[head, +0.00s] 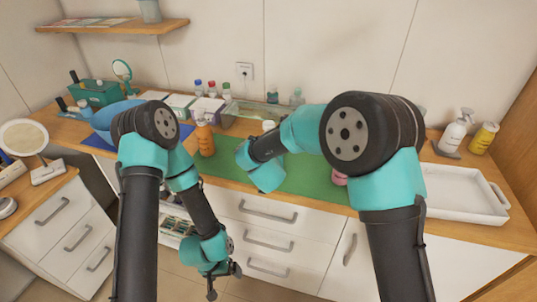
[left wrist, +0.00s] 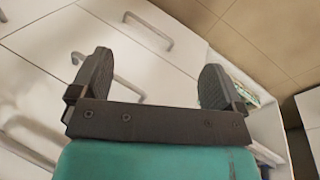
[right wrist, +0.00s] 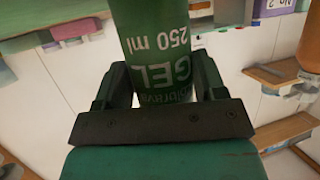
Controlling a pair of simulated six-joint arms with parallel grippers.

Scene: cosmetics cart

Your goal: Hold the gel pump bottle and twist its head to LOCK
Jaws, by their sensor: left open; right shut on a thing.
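The green gel bottle (right wrist: 150,25), with "GEL" and "250 ml" printed on it, stands between the fingers of my right gripper (right wrist: 160,72) in the right wrist view. The gripper is shut on its body. The pump head is outside that view, so its twist position cannot be seen. In the head view my right wrist hides the bottle and the fingers. My left gripper (head: 224,282) is open and empty, low in front of the drawers and well away from the bottle. Its spread fingers show in the left wrist view (left wrist: 155,85).
An orange bottle (head: 205,140) stands left of my right wrist near the green mat (head: 300,178). A blue bowl (head: 104,122) is at the left. A white tray (head: 465,195), a white pump bottle (head: 455,133) and a yellow bottle (head: 484,138) are at the right. Drawers (head: 268,238) lie below the counter.

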